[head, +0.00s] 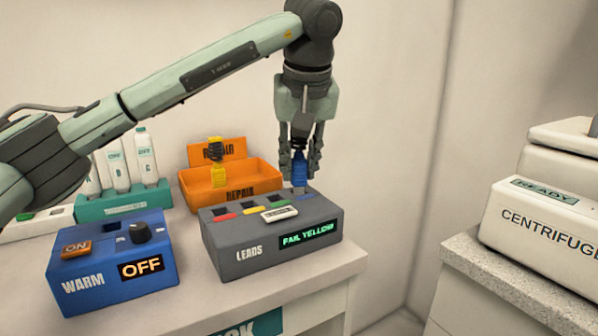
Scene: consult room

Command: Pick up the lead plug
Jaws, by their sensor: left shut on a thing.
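A blue lead plug (299,172) is between the fingers of my left gripper (301,178), which is shut on it. The plug is upright at the back right of the grey LEADS box (222,234). I cannot tell whether its lower end is in a socket or just above the box. The box has several dark sockets with coloured marks, and its display (309,235) reads "FAIL YELLOW". My right gripper is out of view.
A blue WARM box (110,277) with a knob and an "OFF" display stands at the front left. A teal rack (122,202) holds white tubes behind it. A white centrifuge (545,225) stands on a separate counter at right, across a gap.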

